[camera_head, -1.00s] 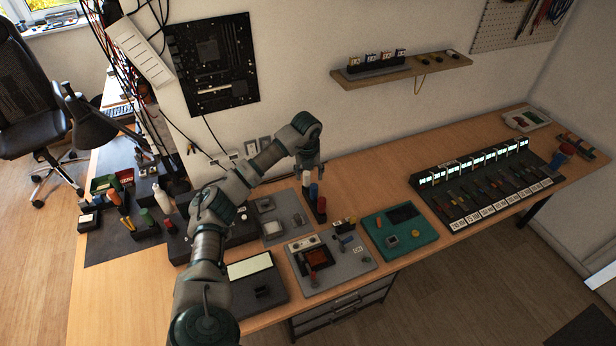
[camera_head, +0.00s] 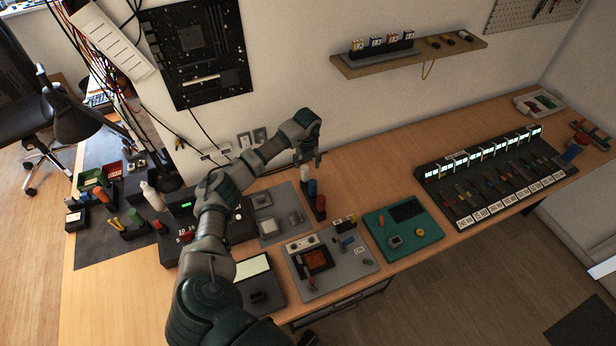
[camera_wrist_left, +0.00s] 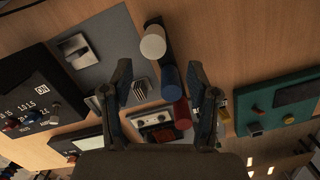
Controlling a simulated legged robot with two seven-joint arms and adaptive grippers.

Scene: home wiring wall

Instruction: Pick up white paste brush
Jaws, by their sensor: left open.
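The white paste brush shows as a white-topped cylinder (camera_wrist_left: 153,42) in a narrow dark holder, in line with a blue cylinder (camera_wrist_left: 169,75) and a red cylinder (camera_wrist_left: 181,112). In the head view the white one (camera_head: 304,173) stands at the back of this row, just below my left gripper (camera_head: 308,158). In the left wrist view my left gripper (camera_wrist_left: 160,68) is open and empty, with the white top beyond its fingertips and the blue one between them.
A grey pad with metal blocks (camera_head: 283,236) lies left of the holder. A teal board (camera_head: 418,243) and a grey board with a red-lit module (camera_head: 355,270) lie nearer the front. A long dark tool rack (camera_head: 440,205) stands right. Bare wood lies between holder and rack.

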